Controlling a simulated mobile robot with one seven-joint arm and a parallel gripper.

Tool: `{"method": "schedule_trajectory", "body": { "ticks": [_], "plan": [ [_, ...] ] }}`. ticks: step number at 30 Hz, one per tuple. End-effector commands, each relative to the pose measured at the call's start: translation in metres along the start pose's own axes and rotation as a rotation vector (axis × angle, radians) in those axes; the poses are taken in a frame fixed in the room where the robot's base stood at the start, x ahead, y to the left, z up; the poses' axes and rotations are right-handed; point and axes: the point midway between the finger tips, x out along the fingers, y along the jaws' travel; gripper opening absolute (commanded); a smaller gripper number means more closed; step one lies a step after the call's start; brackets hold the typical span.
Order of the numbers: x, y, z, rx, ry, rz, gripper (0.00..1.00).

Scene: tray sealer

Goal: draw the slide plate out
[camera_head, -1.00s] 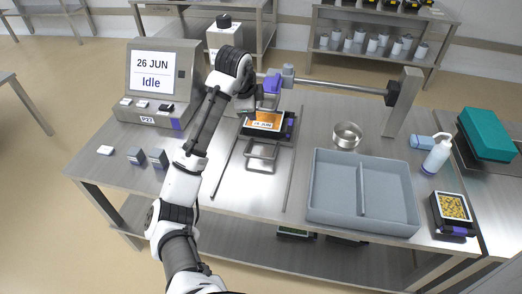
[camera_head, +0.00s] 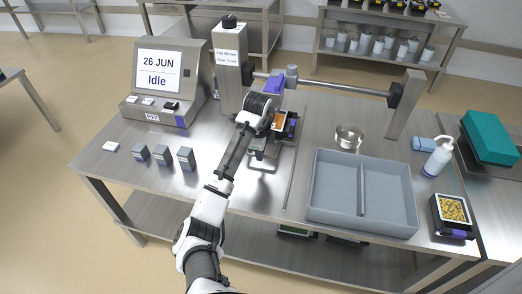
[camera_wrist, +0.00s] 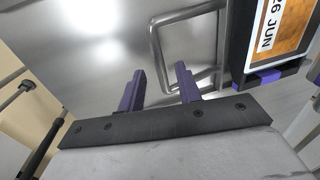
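The slide plate lies under the sealer's crossbar, between thin rails on the bench. Its metal loop handle (camera_head: 263,169) faces the front and also shows in the wrist view (camera_wrist: 155,42). A black tray with orange food (camera_head: 280,121) sits on the plate; its 26 JUN label shows in the wrist view. My gripper (camera_wrist: 160,78) is open, its two purple fingers apart and nothing held. The handle's near bar shows between and beyond the fingertips; I cannot tell whether they reach its height. In the head view my wrist hides most of the fingers and part of the plate.
The control box (camera_head: 162,82) reads "26 JUN Idle". Small grey blocks (camera_head: 162,154) stand at the left front. A grey two-part bin (camera_head: 333,191), a metal bowl (camera_head: 349,137) and a post (camera_head: 405,105) are to the right. The crossbar (camera_head: 335,88) spans above.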

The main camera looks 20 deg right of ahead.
Motion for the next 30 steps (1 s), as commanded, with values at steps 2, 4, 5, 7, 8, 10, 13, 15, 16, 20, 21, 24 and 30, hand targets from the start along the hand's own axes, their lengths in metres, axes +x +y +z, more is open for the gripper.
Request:
{"method": "schedule_trajectory", "body": {
  "ticks": [2,4,5,7,8,10,13,15,16,20,21,24,30],
  "plan": [
    [0.008,0.0,0.0,-0.001,0.001,0.001,0.34],
    [0.013,0.001,0.0,-0.001,0.001,0.001,0.34],
    [0.014,0.0,0.0,-0.001,0.001,0.001,0.34],
    [0.016,0.0,0.0,0.0,0.001,-0.001,0.34],
    [0.016,0.0,0.0,0.0,0.001,-0.001,0.34],
    [0.017,0.0,0.0,0.0,0.0,-0.001,0.34],
    [0.017,0.0,0.0,-0.001,0.0,-0.001,0.34],
    [0.017,0.0,0.0,-0.001,0.0,-0.001,0.3],
    [0.016,0.0,0.0,-0.001,0.0,-0.001,0.26],
    [0.016,0.0,0.0,-0.001,0.0,-0.001,0.09],
    [0.016,0.0,0.0,-0.001,0.0,-0.001,0.04],
    [0.016,0.0,0.0,-0.001,0.0,-0.001,0.0],
    [0.016,0.0,0.0,-0.001,0.0,-0.001,0.0]
  ]
}}
